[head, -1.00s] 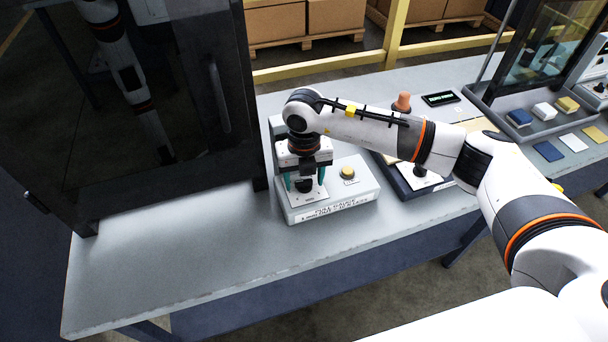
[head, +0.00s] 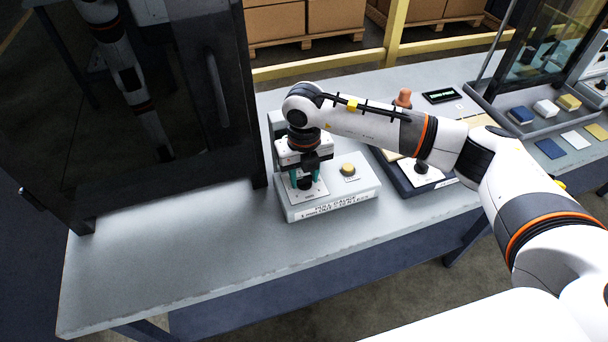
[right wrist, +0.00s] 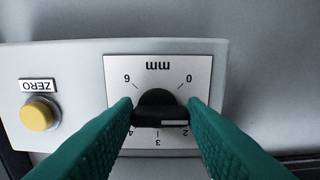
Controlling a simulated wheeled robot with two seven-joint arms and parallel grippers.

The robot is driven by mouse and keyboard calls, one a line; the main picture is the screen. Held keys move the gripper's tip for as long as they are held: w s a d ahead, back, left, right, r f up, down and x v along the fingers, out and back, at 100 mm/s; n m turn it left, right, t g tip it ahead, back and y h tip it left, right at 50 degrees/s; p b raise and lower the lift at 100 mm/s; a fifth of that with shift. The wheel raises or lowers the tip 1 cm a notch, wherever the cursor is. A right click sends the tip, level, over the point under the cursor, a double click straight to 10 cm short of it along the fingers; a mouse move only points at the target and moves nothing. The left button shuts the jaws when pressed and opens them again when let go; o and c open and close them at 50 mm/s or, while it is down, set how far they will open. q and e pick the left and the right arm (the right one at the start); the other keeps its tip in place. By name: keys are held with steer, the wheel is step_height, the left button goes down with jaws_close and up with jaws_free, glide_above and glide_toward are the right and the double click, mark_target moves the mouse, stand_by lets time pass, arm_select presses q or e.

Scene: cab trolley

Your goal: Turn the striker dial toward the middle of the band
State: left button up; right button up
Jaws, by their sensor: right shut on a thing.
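The striker dial is a black knob (right wrist: 157,103) on a white scale plate (right wrist: 196,70) marked "mm", with numbers including 0, 3 and 6, upside down in the right wrist view. A short white mark shows on the dial's lower right edge. My right gripper (right wrist: 160,112) has its two teal fingers on either side of the dial, shut on it. In the head view the right gripper (head: 307,179) points straight down over the left part of the grey gauge box (head: 362,186). The dial is mostly hidden there. My left gripper is out of view.
A yellow ZERO button (right wrist: 40,114) sits beside the scale plate, on the same box. A dark glass-fronted cabinet (head: 190,120) stands close on the left. A dark-based device (head: 408,188) stands to the right. The front left of the table (head: 170,265) is clear.

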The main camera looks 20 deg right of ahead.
mark_target(304, 179)
steer(key=o, duration=1)
steer(key=shift+r, duration=0.1)
step_height(304, 179, up, 12)
steer(key=b, duration=0.2)
steer(key=shift+s, duration=0.1)
